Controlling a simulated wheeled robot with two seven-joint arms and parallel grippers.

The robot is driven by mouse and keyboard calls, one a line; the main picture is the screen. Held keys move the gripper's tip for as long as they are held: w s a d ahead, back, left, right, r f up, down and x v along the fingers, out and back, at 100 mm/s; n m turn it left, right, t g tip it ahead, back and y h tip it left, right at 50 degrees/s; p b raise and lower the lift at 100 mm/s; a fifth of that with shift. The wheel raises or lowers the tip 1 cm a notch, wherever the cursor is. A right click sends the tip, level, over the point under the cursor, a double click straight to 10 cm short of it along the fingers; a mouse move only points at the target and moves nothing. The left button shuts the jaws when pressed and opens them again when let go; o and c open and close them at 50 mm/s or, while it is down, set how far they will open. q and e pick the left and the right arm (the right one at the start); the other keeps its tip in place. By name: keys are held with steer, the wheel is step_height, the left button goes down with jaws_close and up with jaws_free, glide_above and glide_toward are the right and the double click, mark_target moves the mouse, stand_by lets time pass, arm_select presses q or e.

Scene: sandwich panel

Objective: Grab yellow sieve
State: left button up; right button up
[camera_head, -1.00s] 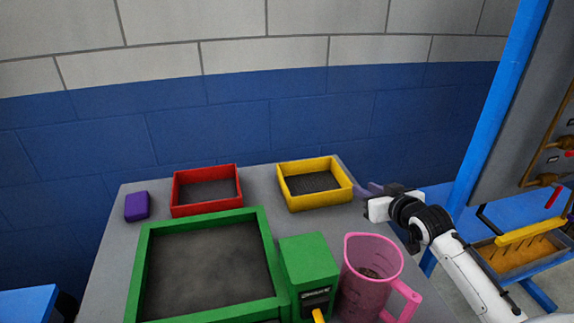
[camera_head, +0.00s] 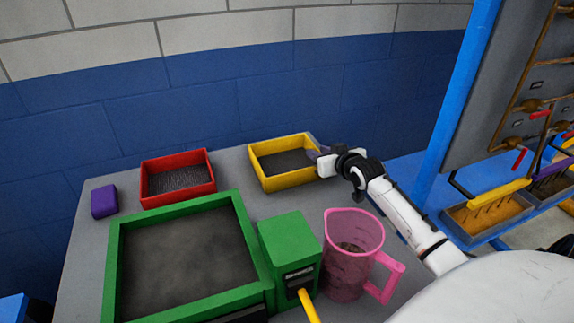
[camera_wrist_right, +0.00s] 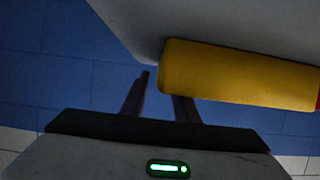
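The yellow sieve (camera_head: 287,181) is an open rectangular frame with a dark mesh bottom, lying flat near the back right of the table. My right gripper (camera_head: 313,154) is at the sieve's right side wall, near its back corner. In the right wrist view the two dark fingers of this gripper (camera_wrist_right: 160,88) stand apart. One finger is partly hidden by the yellow sieve wall (camera_wrist_right: 240,76), and the other is in the clear beside its end. I cannot tell whether either finger touches the wall. My left gripper is not in view.
A red sieve (camera_head: 178,199) and a purple block (camera_head: 104,201) are on the left. A large green tray (camera_head: 114,262), a green box (camera_head: 287,243) and a pink jug (camera_head: 346,270) stand in front. A blue post (camera_head: 455,110) rises at the right.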

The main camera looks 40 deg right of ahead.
steer(key=shift+w+d+f, duration=0.1)
steer(key=shift+w, duration=0.25)
jaws_close()
